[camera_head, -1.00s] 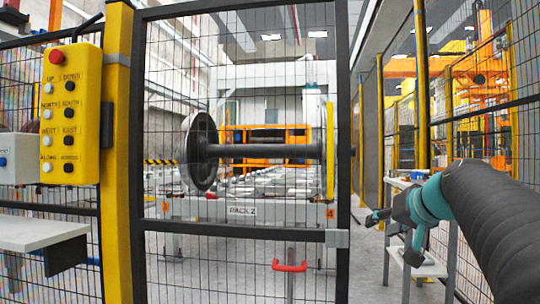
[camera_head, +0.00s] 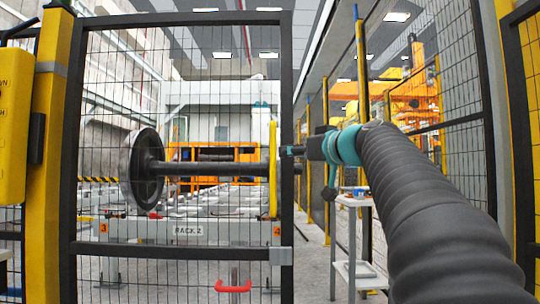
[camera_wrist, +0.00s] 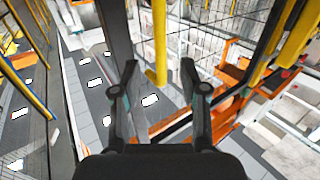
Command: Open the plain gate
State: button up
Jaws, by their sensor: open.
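The plain gate (camera_head: 66,180) is a dark-framed mesh panel in the left and middle of the head view. A red handle (camera_head: 232,287) shows low on it, and a grey block (camera_head: 280,256) sits on its right edge. No post touches that edge in the picture; I cannot tell whether the gate is ajar. My gripper (camera_head: 290,150) is at the gate's right upright, about mid-height. Contact with it is unclear. In the wrist view my gripper (camera_wrist: 157,82) has its two fingers spread, with nothing clearly held between them.
A yellow post (camera_head: 50,150) and yellow control box (camera_head: 14,125) stand left. Behind the mesh are a wheelset (camera_head: 140,168) and a rack (camera_head: 185,230). A small grey table (camera_head: 355,200) stands right of the gate. Dark fencing (camera_head: 485,100) lines the right; some floor (camera_head: 318,265) is clear.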

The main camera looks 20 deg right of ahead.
aim_at(275, 154)
jog(key=p+x, duration=0.1)
jog(key=x, duration=0.8)
jog(key=shift+w+p, duration=0.1)
jog(key=shift+p, duration=0.25)
grip_shut()
